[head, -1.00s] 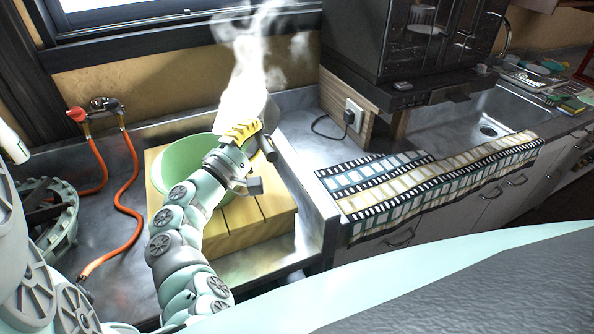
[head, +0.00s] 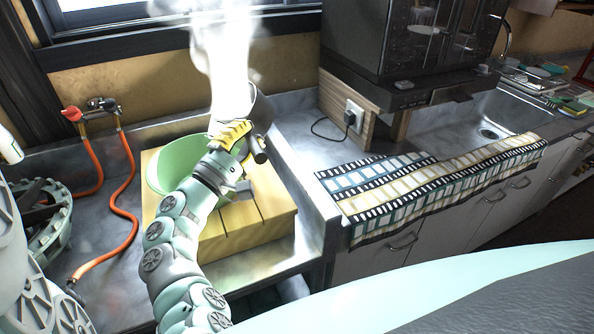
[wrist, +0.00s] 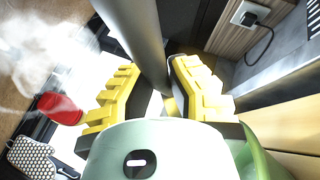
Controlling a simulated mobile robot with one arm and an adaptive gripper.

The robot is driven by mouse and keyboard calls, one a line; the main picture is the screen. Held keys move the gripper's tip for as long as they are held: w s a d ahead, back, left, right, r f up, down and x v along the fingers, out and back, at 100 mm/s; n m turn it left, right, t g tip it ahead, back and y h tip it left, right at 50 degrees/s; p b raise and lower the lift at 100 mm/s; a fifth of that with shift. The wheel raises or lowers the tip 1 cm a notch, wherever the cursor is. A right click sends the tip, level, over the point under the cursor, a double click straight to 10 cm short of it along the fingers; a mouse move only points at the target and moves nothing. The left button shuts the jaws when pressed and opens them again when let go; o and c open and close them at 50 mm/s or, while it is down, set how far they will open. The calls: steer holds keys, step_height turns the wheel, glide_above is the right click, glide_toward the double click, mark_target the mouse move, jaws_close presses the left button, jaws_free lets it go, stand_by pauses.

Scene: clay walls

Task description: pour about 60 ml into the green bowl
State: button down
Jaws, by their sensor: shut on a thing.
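The green bowl (head: 166,165) sits on a yellow wooden board, partly hidden behind my arm; its rim looks tilted. It also shows at the lower right edge of the wrist view (wrist: 266,163). My gripper (head: 234,136) is at the bowl's right side, its yellow fingers shut on a grey vessel (head: 262,110). In the wrist view, a grey bar of the vessel (wrist: 141,42) runs between the fingers. White steam rises above it. The vessel's mouth and contents are hidden, and I see no stream of liquid.
The wooden board (head: 265,215) lies in a metal basin with a raised right edge. Orange hoses (head: 125,190) and a green wheel-like rack (head: 45,225) are at the left. A dark machine (head: 400,45) and a patterned cloth (head: 430,185) are at the right.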

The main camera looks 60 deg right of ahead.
steer(key=shift+w+a+f+n+h+b, duration=0.1)
steer(key=shift+w+a+n+h+b, duration=0.2)
steer(key=shift+b, duration=0.55)
stand_by(0.8)
steer(key=shift+a+h+b, duration=0.15)
steer(key=shift+h+b, duration=0.15)
steer(key=shift+h, duration=0.1)
stand_by(0.4)
steer(key=shift+s+r+y+p, duration=0.15)
steer(key=shift+r+y+p, duration=0.2)
steer(key=shift+p, duration=0.45)
steer(key=d+y+p, duration=0.1)
steer(key=p, duration=0.1)
steer(key=s+d+m+y+p, duration=0.1)
steer(key=p, duration=0.1)
steer(key=d+r+m+y+p, duration=0.1)
steer(key=p, duration=0.1)
steer(key=shift+s+d+g, duration=0.3)
steer(key=shift+s, duration=0.05)
steer(key=shift+s+d+f+m+y+p, duration=0.35)
steer(key=shift+d+y+p, duration=0.2)
steer(key=shift+p, duration=0.25)
steer(key=shift+s+d+f+m+y+p, duration=0.25)
steer(key=shift+d+f+y+p, duration=0.25)
steer(key=shift+p, duration=0.25)
